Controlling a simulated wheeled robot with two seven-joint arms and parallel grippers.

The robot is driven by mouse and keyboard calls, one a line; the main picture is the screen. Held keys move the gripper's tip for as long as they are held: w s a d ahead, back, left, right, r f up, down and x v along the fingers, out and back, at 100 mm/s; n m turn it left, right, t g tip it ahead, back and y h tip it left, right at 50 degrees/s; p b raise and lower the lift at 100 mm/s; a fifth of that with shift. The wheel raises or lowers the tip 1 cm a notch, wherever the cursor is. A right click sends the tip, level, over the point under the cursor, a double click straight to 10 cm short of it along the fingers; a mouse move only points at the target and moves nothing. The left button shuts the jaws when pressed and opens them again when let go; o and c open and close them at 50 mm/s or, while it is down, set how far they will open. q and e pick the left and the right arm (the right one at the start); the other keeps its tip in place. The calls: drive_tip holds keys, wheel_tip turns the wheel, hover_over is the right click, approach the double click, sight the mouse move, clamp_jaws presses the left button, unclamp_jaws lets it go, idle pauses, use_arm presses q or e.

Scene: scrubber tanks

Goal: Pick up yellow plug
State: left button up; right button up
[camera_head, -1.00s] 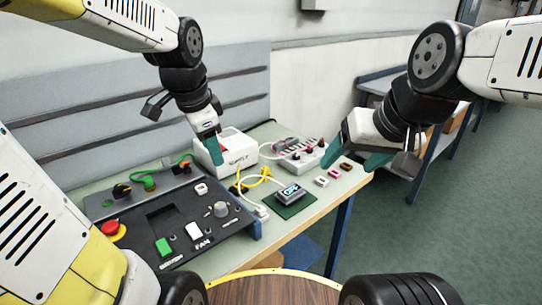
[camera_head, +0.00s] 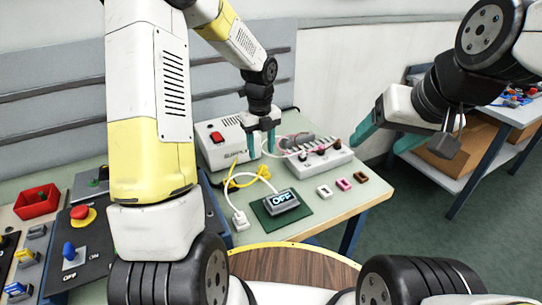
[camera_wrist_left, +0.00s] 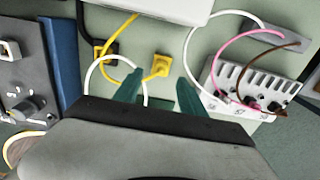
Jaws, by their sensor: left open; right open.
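A yellow plug (camera_wrist_left: 160,65) on a yellow cable lies on the green tabletop in the left wrist view, just beyond and between my left fingertips. A second yellow connector (camera_wrist_left: 106,49) with a black cable lies to its left. In the head view the yellow cable (camera_head: 240,178) runs in front of the white box, and the plug's end is small there. My left gripper (camera_head: 261,147) is open and empty above the table near it; its teal fingers also show in the left wrist view (camera_wrist_left: 159,84). My right gripper (camera_head: 386,138) is open and empty, right of the table.
A white box with a red switch (camera_head: 228,141) stands behind the cables. A grey terminal block (camera_head: 321,157) with pink and brown wires is to the right. An "OFF" display (camera_head: 282,201) sits on a dark green mat. A control panel (camera_head: 80,251) is at left.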

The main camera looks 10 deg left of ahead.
sight(263, 167)
use_arm(q)
drive_tip(key=f, duration=0.6)
drive_tip(key=shift+d+f, duration=0.15)
drive_tip(key=shift+d, duration=0.05)
clamp_jaws()
